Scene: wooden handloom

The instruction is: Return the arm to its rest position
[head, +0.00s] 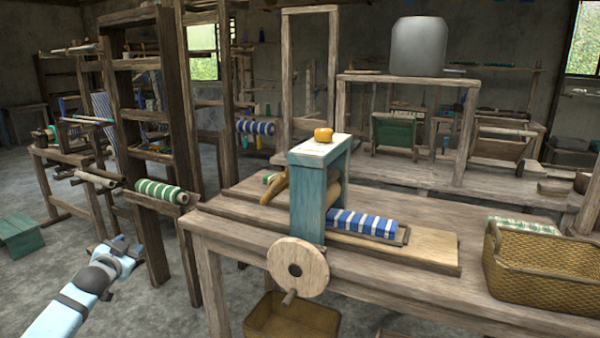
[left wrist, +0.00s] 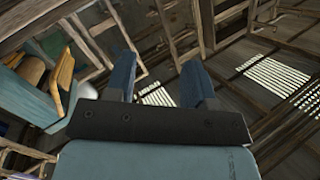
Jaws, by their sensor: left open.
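My left gripper (head: 128,248) is in the lower left of the head view, to the left of the wooden table (head: 215,245) and apart from it. In the left wrist view its two blue fingers (left wrist: 160,82) stand apart with nothing between them. The left arm reaches up from the bottom left corner. My right gripper is in neither view.
A blue-green press frame (head: 306,200) with a round wooden wheel (head: 298,268) stands on the table. A blue-striped cloth roll (head: 362,223) lies beside it. A wicker basket (head: 540,275) sits at the right. A loom post (head: 175,100) rises behind my left gripper.

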